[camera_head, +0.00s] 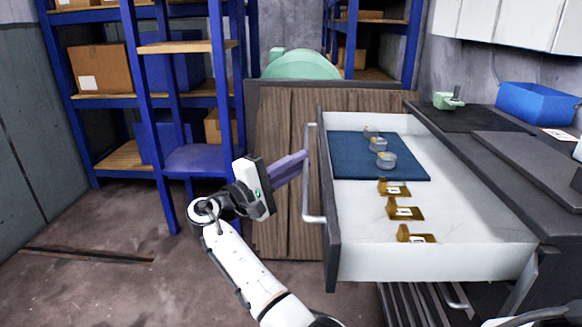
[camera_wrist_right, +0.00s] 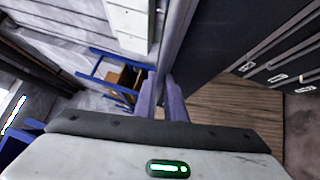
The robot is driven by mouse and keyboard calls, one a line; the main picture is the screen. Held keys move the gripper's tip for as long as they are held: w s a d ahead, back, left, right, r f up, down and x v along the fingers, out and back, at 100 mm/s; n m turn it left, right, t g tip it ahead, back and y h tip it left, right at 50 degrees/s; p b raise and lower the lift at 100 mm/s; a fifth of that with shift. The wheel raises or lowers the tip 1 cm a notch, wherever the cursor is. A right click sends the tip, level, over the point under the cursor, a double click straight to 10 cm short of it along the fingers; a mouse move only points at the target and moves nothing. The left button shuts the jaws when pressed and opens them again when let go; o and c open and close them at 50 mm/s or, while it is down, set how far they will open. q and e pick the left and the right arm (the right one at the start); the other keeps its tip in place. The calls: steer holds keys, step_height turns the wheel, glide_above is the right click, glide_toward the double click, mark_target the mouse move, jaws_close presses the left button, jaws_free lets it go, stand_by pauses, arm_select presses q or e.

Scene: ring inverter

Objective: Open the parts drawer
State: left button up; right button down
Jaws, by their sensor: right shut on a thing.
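The parts drawer (camera_head: 440,262) stands pulled well out of the dark cabinet. Its white inside, dark front panel (camera_head: 331,230) and light grey bar handle (camera_head: 313,217) show in the head view. My right gripper (camera_head: 303,158), with purple fingers, is at the upper part of the handle and shut on it. In the right wrist view the fingers (camera_wrist_right: 162,98) reach up beside the dark front panel; the grip itself is hard to make out there. My left gripper is not in view.
In the drawer lie a blue mat (camera_head: 350,160) with several small round parts and several brass brackets (camera_head: 404,209). A blue bin (camera_head: 537,103) and a green-grey tool (camera_head: 447,101) stand on the counter. Blue shelving (camera_head: 145,130) is at left. Floor at lower left is clear.

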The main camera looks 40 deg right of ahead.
steer(key=shift+w+a, duration=0.25)
steer(key=c, duration=1.8)
jaws_free()
steer(key=a, duration=0.3)
steer(key=a+f, duration=0.1)
steer(key=a, duration=0.6)
steer(key=shift+a+f, duration=0.15)
steer(key=shift+f, duration=0.05)
steer(key=shift+f, duration=0.1)
